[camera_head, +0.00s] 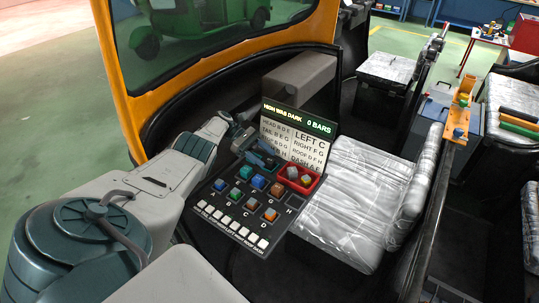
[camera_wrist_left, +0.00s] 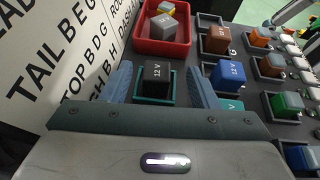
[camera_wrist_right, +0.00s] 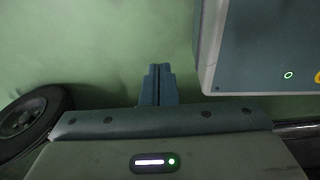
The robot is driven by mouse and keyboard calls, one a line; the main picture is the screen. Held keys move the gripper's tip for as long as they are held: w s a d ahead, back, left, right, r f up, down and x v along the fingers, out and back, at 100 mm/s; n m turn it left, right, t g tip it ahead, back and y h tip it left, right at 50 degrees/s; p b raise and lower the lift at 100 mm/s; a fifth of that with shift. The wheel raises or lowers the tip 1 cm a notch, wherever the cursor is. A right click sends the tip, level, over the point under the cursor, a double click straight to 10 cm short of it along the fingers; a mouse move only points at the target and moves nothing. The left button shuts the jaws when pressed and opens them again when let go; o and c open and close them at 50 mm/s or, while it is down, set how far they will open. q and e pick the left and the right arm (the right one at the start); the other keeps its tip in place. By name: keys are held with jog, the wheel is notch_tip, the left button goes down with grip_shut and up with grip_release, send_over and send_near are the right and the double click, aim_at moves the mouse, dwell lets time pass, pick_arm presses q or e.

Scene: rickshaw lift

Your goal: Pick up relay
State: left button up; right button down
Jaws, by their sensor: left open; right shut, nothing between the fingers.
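My left gripper (camera_head: 262,156) is over the upper left of a black socket board (camera_head: 230,207). In the left wrist view my left gripper (camera_wrist_left: 162,82) is open, with one finger on each side of a black relay cube (camera_wrist_left: 157,73) marked 12 V. The cube sits in a teal-edged socket. Contact with the fingers cannot be told. A blue relay (camera_wrist_left: 228,73) and a brown relay (camera_wrist_left: 216,39) sit in nearby sockets. A red tray (camera_wrist_left: 160,48) holds a grey cube (camera_wrist_left: 163,25) and a yellow one. My right gripper (camera_wrist_right: 158,85) is shut and empty, away from the board.
A lettered panel (camera_head: 296,146) stands behind the board, its display reading "HIGH WAS DARK" and "0 BARS". A wrapped seat (camera_head: 350,205) is to the right. Orange vehicle framing (camera_head: 116,80) is at the left. Green floor, a tyre (camera_wrist_right: 32,118) and a grey box (camera_wrist_right: 260,50) surround my right gripper.

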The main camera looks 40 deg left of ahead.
aim_at(271, 161)
pick_arm(q)
jog(key=p+x, duration=0.1)
jog(key=x, duration=0.2)
jog(key=shift+w+d+f, duration=0.1)
jog(key=shift+w+d, duration=0.1)
jog(key=shift+d, duration=0.1)
jog(key=shift+f, duration=0.1)
jog(key=c, duration=1)
jog(key=shift+c, duration=0.2)
pick_arm(e)
jog(key=shift+s+d+r, duration=0.55)
jog(key=shift+d+r, duration=0.1)
jog(key=shift+r, duration=0.1)
